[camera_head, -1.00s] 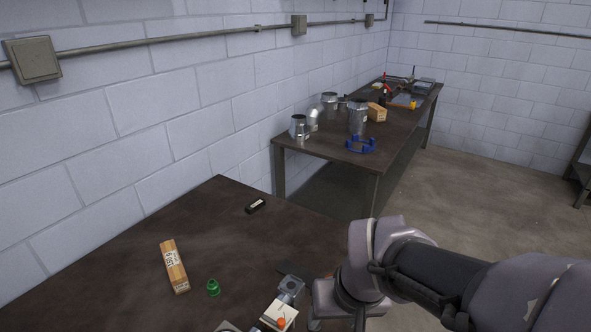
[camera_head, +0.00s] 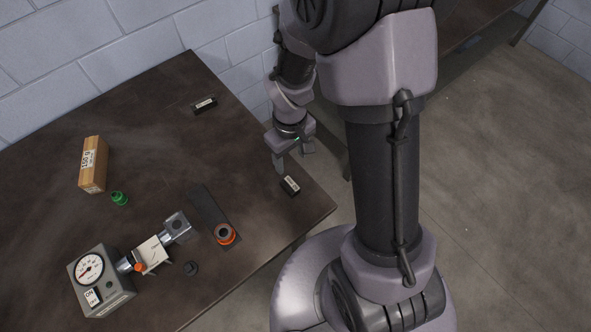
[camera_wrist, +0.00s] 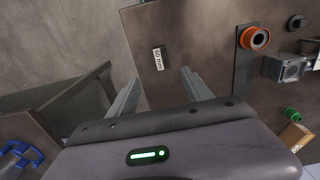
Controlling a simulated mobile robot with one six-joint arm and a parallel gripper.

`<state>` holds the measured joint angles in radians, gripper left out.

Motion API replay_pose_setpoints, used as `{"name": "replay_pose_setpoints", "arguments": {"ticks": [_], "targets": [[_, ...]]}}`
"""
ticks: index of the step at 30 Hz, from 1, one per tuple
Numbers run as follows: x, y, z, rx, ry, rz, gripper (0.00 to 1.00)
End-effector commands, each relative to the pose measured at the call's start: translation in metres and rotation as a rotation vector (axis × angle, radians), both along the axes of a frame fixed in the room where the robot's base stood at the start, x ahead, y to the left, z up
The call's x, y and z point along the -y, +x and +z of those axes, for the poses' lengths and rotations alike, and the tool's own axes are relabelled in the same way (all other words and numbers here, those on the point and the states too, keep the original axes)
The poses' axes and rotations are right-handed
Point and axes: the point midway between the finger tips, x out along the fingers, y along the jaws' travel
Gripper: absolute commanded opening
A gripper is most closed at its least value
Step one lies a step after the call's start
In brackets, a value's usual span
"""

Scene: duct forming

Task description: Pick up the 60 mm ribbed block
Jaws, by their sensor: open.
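The 60 mm block (camera_head: 290,186) is small and black with a white label. It lies near the table's right corner. In the wrist view the block (camera_wrist: 158,58) shows its "60 mm" label, just beyond and roughly between the fingertips; ribs are too small to make out. My gripper (camera_head: 292,162) is above the table edge, beside and above the block, fingers pointing down. In the wrist view my gripper (camera_wrist: 160,77) is open with nothing between its fingers. A second black labelled block (camera_head: 204,105) lies farther back; its label is unreadable.
The surface around the 60 mm block is clear.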

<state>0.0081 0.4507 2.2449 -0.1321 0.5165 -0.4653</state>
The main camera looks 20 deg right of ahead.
Motion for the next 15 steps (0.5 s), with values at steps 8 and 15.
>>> {"name": "replay_pose_setpoints", "arguments": {"ticks": [8,15], "targets": [[0.000,-0.001,-0.084,-0.003,0.000,0.000,0.58],[-0.001,0.001,-0.118,-0.002,0.000,-0.001,0.58]]}}
